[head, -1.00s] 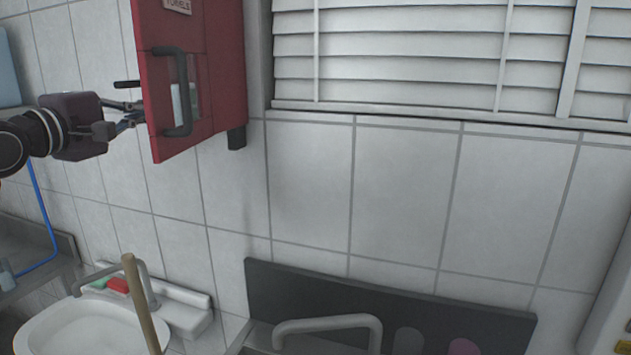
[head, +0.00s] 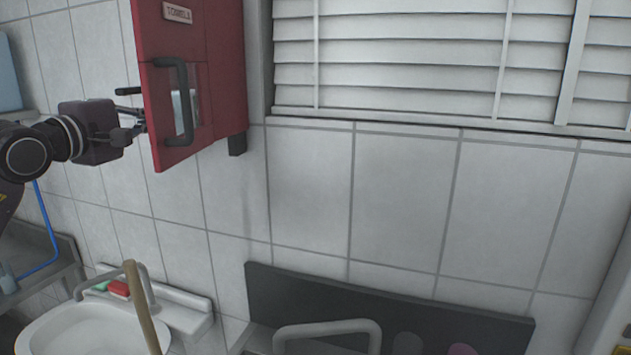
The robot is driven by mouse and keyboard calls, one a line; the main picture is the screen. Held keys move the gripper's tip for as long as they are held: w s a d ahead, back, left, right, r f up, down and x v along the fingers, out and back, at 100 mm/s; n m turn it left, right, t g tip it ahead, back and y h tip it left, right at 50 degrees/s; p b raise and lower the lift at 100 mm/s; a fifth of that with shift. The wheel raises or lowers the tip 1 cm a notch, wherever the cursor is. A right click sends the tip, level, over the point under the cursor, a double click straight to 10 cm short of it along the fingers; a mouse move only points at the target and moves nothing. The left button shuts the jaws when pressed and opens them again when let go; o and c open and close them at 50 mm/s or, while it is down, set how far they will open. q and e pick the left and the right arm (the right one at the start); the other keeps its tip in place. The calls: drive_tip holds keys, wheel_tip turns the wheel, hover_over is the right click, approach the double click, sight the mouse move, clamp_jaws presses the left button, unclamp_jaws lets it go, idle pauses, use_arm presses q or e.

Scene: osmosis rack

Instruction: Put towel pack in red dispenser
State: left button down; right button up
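The red dispenser (head: 226,80) hangs on the tiled wall at the upper left, its top cut off by the frame. Its front carries a towels label (head: 177,12), a dark handle (head: 185,100) and a small window. Something pale shows through the window (head: 177,112); I cannot tell whether it is the towel pack. No towel pack is plainly visible elsewhere. My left gripper (head: 134,113) is at the left edge of the dispenser front, its fingertips partly hidden there. I cannot tell whether it touches the dispenser or holds anything. My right gripper is out of view.
A white basin (head: 75,332) with a tap and soap pieces is at the lower left, with a wooden stick (head: 140,305) in front. A grey tap (head: 328,326) stands before a dark backsplash (head: 390,305). Window blinds (head: 400,60) fill the upper right. The wall between is bare.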

use_arm(q)
drive_tip(key=shift+w+d, duration=0.1)
drive_tip(key=shift+w, duration=0.15)
drive_tip(key=shift+w+d+p, duration=0.1)
drive_tip(key=shift+w+p, duration=0.2)
drive_tip(key=shift+w+d, duration=0.1)
drive_tip(key=shift+w, duration=0.2)
drive_tip(key=shift+s, duration=0.1)
drive_tip(key=b+v, duration=0.6)
drive_tip(key=v, duration=0.7)
drive_tip(key=shift+b, duration=0.3)
